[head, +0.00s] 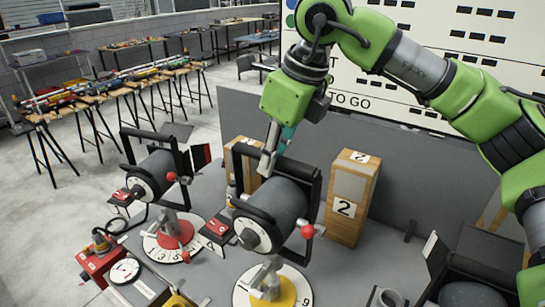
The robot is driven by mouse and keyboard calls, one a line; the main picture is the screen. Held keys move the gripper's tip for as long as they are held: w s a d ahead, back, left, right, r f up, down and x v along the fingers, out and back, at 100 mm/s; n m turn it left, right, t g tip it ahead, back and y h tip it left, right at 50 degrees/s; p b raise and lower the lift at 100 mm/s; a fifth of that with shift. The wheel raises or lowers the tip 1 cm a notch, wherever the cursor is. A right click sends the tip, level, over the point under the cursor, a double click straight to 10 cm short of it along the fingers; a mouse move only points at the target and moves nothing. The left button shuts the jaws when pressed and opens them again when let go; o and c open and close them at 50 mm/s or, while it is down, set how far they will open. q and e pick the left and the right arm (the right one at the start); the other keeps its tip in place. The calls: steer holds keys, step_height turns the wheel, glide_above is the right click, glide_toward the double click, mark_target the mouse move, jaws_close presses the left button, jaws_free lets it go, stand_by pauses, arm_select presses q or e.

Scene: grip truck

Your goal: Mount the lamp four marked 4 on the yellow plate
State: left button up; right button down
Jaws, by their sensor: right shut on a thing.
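A grey and black stage lamp (280,203) in a black yoke stands in the middle front. My left gripper is not in view.
A second lamp (155,175) stands on a red plate (177,236) to the left. Wooden blocks marked 2 (345,205) stand behind the lamp. A grey panel (400,175) closes the table's back.

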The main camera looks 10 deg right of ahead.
mark_target(271, 191)
steer(key=shift+w+f+b, duration=0.1)
steer(key=shift+f+b, duration=1.45)
steer(key=shift+f, duration=0.05)
stand_by(0.5)
steer(key=shift+f+b, duration=1.25)
steer(key=shift+f, duration=0.35)
steer(key=c, duration=1.9)
jaws_free()
steer(key=shift+f, duration=0.25)
steer(key=v, duration=1.2)
steer(key=shift+d+r, duration=0.1)
steer(key=shift+r, duration=0.1)
